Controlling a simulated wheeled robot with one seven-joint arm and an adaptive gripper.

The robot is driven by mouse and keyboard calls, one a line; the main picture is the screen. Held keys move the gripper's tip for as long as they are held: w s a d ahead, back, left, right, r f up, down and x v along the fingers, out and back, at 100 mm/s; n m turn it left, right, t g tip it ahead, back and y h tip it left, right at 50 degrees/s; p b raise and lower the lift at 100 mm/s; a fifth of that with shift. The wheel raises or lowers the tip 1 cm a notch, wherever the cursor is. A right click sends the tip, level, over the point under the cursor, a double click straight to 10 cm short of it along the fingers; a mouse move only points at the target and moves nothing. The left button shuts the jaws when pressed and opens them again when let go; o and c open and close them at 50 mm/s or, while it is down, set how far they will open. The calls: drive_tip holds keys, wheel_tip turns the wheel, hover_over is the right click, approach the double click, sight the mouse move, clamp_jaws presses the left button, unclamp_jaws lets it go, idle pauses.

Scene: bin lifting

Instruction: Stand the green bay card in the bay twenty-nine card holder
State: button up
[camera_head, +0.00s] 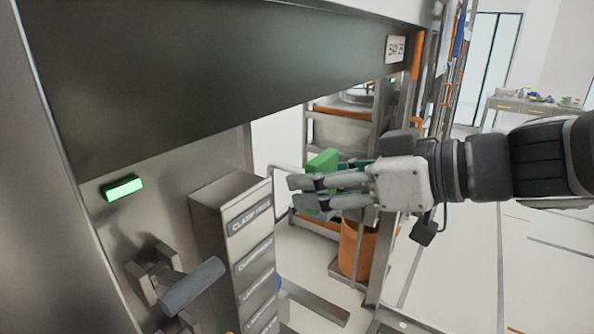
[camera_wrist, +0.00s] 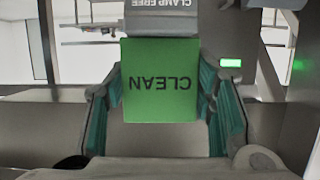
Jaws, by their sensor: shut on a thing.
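The green card (camera_head: 322,162) is between the fingers of my gripper (camera_head: 303,192), which is shut on it. In the wrist view the card (camera_wrist: 160,85) faces the camera and reads CLEAN upside down, with a finger at each side. In the head view my gripper is to the right of a grey metal box (camera_head: 215,205) with several label plates, the top one reading CLAMP FREE. A BAY 29 sign (camera_head: 395,49) is on the dark overhead panel. I cannot tell which part is the card holder.
A lit green lamp (camera_head: 123,188) is on the metal wall at the left. A grey handle (camera_head: 190,287) sticks out below it. The dark panel (camera_head: 220,75) hangs above. Behind my gripper stand metal racks and an orange bin (camera_head: 357,248). The floor at the right is clear.

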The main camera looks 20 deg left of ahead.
drive_tip(key=w+a, duration=0.1)
drive_tip(key=a, duration=0.3)
drive_tip(key=w+a, duration=0.1)
drive_tip(key=a, duration=0.4)
drive_tip(key=w+a, duration=0.1)
drive_tip(key=a, duration=0.3)
drive_tip(key=shift+w+a, duration=0.4)
drive_tip(key=a, duration=0.2)
drive_tip(key=w+a, duration=0.1)
drive_tip(key=shift+a+p, duration=0.35)
drive_tip(key=shift+a, duration=0.05)
drive_tip(key=shift+d+f, duration=0.15)
drive_tip(key=shift+f, duration=0.6)
drive_tip(key=shift+f, duration=0.15)
drive_tip(key=o, duration=1.3)
